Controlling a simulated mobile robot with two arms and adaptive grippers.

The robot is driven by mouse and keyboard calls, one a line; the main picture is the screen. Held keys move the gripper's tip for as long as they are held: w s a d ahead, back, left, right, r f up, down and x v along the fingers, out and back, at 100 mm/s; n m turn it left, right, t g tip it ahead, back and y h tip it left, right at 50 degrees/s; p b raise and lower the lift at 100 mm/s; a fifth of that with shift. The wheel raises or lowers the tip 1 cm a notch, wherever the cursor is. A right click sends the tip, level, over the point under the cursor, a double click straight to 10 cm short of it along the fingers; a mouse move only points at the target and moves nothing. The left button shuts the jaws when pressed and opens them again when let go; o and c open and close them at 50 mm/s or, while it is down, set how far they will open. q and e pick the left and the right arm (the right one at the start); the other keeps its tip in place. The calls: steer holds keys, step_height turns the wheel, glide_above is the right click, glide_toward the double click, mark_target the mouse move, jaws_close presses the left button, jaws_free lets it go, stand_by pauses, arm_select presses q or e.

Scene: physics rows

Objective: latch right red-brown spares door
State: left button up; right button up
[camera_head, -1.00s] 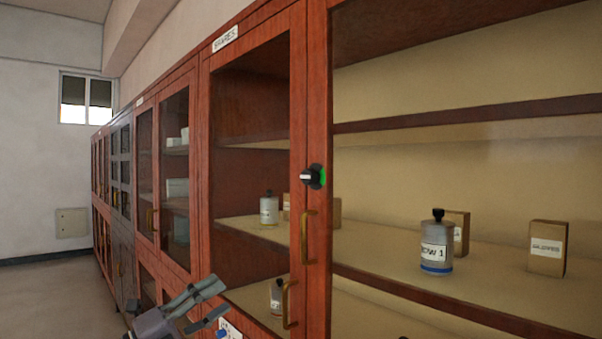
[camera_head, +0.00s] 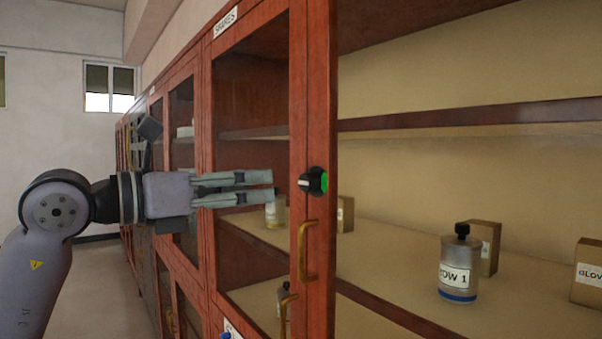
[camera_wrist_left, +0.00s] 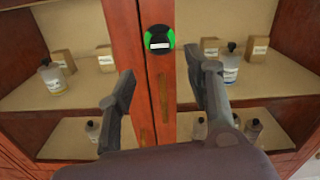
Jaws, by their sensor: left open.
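The red-brown cabinet carries a white SPARES label (camera_head: 225,20) above its glazed left door. A round black latch knob (camera_head: 313,181) with a white bar and green at its side sits on the upright at the meeting line. In the left wrist view the knob (camera_wrist_left: 158,39) shows its bar roughly level, with green on both sides. My left gripper (camera_head: 272,187) points right at knob height, apart from the knob. Its jaws are open and empty; in the left wrist view the knob shows between and beyond the fingers (camera_wrist_left: 161,62). My right gripper is not in view.
Shelves hold a DW 1 bottle (camera_head: 459,270), boxes (camera_head: 590,272) and other bottles. More cabinets run along the wall to the left; the floor (camera_head: 105,265) beside them is clear.

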mark_target(304, 183)
arm_select(q)
steer(key=p+x, duration=0.3)
steer(key=x, duration=0.6)
steer(key=shift+w+d, duration=0.4)
steer(key=shift+d, duration=0.05)
steer(key=c, duration=0.7)
jaws_close()
